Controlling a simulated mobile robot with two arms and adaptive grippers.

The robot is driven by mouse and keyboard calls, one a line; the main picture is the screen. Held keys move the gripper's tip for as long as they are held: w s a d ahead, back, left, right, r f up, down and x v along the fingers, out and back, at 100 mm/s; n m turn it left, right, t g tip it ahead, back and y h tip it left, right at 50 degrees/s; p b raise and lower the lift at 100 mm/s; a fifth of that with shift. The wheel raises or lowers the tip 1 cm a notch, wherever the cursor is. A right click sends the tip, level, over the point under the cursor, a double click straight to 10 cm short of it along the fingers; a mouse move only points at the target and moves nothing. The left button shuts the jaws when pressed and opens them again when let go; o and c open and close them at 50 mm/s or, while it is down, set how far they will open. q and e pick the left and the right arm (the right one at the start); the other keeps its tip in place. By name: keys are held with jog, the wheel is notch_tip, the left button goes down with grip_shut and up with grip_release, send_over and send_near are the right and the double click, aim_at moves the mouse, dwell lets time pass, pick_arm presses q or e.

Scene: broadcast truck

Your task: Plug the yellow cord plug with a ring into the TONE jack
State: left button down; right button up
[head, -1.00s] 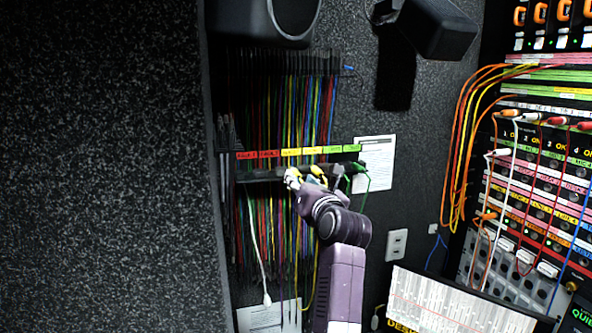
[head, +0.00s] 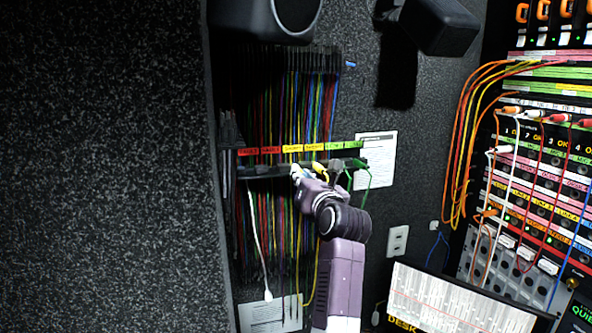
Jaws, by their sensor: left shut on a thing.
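My left gripper (head: 299,174) is at the cord rack, just under the yellow labels. It is shut on a cord end there; the thing is tiny and partly covered by the fingers, and I take it for the yellow cord plug. A ring on it cannot be made out. Another yellow plug (head: 320,168) shows just right of the fingers. A yellow cord (head: 317,270) hangs below, beside my arm. The jack panel (head: 540,180) is at the far right; its print is too small to pick out the TONE jack. My right gripper is not in view.
The cord rack (head: 255,171) holds many coloured cords under red, yellow and green labels (head: 336,146). A green plug (head: 357,163) sits near its right end. Orange and yellow cables (head: 462,130) loop beside the panel. A lit desk screen (head: 450,300) stands below. Speakers (head: 430,25) hang above.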

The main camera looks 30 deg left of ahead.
pick_arm(q)
jog(key=shift+r, duration=0.15)
jog(key=shift+r+p, duration=0.55)
jog(key=shift+r, duration=0.6)
jog(key=shift+d, duration=0.1)
jog(key=shift+v, duration=1.45)
jog(key=shift+f, duration=0.1)
